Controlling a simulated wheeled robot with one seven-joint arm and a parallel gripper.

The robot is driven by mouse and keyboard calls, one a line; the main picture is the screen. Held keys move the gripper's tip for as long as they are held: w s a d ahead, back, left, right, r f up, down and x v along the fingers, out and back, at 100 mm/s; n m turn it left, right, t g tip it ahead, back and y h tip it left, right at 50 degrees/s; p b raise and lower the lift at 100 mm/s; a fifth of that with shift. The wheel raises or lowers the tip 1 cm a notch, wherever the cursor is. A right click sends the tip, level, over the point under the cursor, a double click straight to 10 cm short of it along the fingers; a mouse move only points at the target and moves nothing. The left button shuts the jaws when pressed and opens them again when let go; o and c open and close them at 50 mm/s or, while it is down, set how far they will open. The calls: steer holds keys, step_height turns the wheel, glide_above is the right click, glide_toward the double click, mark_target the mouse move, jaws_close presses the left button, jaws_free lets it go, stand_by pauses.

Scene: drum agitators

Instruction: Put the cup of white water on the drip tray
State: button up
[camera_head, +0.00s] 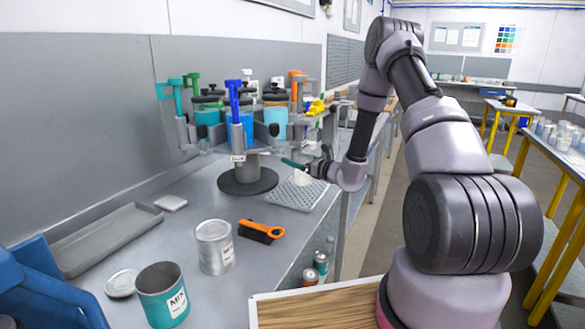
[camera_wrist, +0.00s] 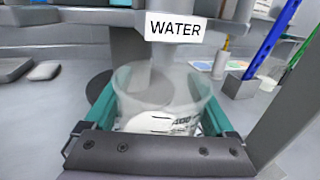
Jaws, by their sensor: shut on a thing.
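A clear cup of white liquid (camera_wrist: 160,118) stands upright between the teal fingers of my gripper (camera_wrist: 159,103) in the wrist view. My gripper is shut on it. In the head view my gripper (camera_head: 297,165) is beside the paint dispenser, and the small pale cup (camera_head: 302,178) shows under its fingers, partly hidden. The perforated light tray (camera_head: 290,195), which looks like the drip tray, lies on the bench below the cup. I cannot tell whether the cup touches it. A WATER label (camera_wrist: 175,27) on the dispenser is just beyond the cup.
The dispenser's round base (camera_head: 248,182) stands left of the perforated tray. An orange-handled brush (camera_head: 262,232), a metal can (camera_head: 214,248), a teal can (camera_head: 162,295) and a long grey tray (camera_head: 105,240) are nearer.

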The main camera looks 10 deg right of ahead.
steer(key=shift+w+a+f, duration=0.2)
steer(key=shift+w+f, duration=0.05)
steer(key=shift+f, duration=0.35)
steer(key=shift+w+a+f, duration=0.15)
steer(key=shift+w+f, duration=0.05)
steer(key=shift+f, duration=0.35)
steer(key=shift+w+a+f, duration=0.2)
steer(key=shift+w+f, duration=0.05)
steer(key=shift+f, duration=0.35)
steer(key=shift+f, duration=0.1)
steer(key=o, duration=1.2)
steer(key=shift+o, duration=0.2)
